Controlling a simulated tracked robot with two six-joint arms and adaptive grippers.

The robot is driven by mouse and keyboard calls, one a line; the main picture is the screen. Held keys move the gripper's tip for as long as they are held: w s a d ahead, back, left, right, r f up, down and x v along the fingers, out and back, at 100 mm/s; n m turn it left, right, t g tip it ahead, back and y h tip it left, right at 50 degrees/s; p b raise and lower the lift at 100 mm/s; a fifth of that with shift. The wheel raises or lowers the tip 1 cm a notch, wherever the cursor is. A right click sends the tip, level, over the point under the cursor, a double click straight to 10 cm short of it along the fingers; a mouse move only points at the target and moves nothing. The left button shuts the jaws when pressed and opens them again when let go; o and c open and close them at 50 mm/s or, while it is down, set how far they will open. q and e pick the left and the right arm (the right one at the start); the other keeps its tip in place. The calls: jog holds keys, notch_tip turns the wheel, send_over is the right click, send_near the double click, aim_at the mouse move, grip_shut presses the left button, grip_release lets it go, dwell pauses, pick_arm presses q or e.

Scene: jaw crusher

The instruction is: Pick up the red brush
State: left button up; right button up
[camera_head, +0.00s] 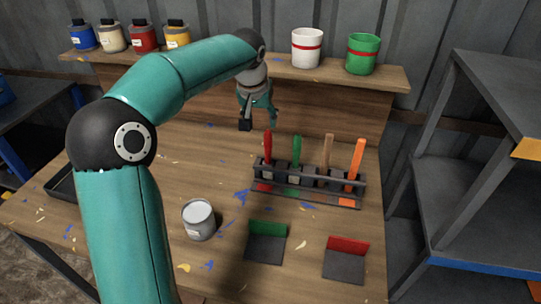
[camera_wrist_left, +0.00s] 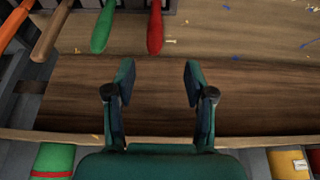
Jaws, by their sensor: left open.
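The red brush (camera_head: 267,148) stands upright, handle up, at the left end of a dark brush rack (camera_head: 320,197) on the workbench. My left gripper (camera_head: 259,119) is open and empty, behind and above the red brush in the head view, apart from it. In the left wrist view, the red handle (camera_wrist_left: 155,28) lies ahead of the gap between the two open fingers (camera_wrist_left: 157,76), not between them. A green brush (camera_head: 296,150), a brown brush (camera_head: 326,152) and an orange brush (camera_head: 356,160) stand to its right in the rack. My right gripper is not in view.
A grey can (camera_head: 199,220), a green-edged tray (camera_head: 266,248) and a red-edged tray (camera_head: 345,265) are on the bench in front. The rear shelf (camera_head: 335,76) holds a white bucket (camera_head: 306,47), a green bucket (camera_head: 362,54) and several paint tins. Shelving (camera_head: 490,170) stands at right.

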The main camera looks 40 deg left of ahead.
aim_at(267, 140)
pick_arm(q)
jog(key=x, duration=0.7)
jog(key=shift+w+d, duration=0.25)
jog(key=shift+s+d+p+x, duration=0.15)
jog(key=shift+p+x, duration=0.15)
jog(key=shift+x, duration=1.1)
jog(key=shift+s+d+p+x, duration=0.15)
jog(key=shift+p+x, duration=0.1)
jog(key=shift+x, duration=1.2)
jog(key=shift+f, duration=0.1)
grip_shut()
